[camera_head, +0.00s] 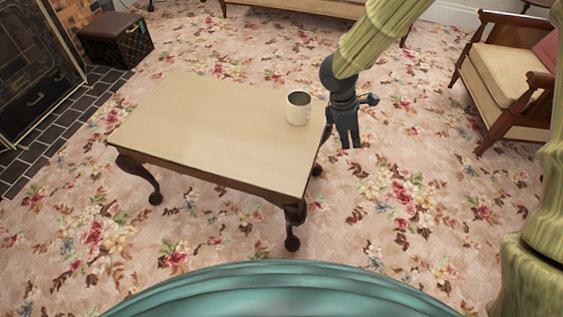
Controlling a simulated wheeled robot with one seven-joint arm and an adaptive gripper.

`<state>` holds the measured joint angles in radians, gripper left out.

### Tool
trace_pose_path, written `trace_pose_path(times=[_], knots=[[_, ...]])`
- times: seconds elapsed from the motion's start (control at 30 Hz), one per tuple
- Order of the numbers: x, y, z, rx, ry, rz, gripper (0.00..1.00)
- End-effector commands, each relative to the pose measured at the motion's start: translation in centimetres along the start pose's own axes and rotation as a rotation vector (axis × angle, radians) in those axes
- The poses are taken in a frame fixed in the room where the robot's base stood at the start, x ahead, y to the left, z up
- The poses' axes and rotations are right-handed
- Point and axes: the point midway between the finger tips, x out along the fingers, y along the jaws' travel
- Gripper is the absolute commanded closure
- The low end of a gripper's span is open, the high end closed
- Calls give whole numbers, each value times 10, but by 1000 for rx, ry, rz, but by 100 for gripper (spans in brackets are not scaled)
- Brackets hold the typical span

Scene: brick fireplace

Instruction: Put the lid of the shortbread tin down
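A small cream round container (298,108), mug-like and open at the top with a dark inside, stands upright near the right end of the low table (200,120). I cannot tell whether it is the shortbread tin. No lid shows clearly, on the table or in my gripper. My gripper (349,143) points down just right of the table's right edge, apart from the container. Its dark fingers are small in this view, and I cannot tell how far apart they are.
Most of the tabletop is bare. A wooden armchair (505,75) stands at the right, and a dark box stool (115,42) stands by the fireplace (30,65) at the left. Floral carpet (410,220) is clear around the table.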

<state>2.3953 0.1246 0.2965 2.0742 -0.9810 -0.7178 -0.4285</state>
Motion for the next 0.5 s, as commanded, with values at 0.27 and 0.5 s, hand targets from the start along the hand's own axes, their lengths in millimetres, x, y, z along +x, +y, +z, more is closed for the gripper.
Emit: trace_pose_path(times=[0.27, 0.5], knots=[[26, -11, -36, -684, 0, 211, 100], [38, -28, -70, -1208, 2, 373, 100]])
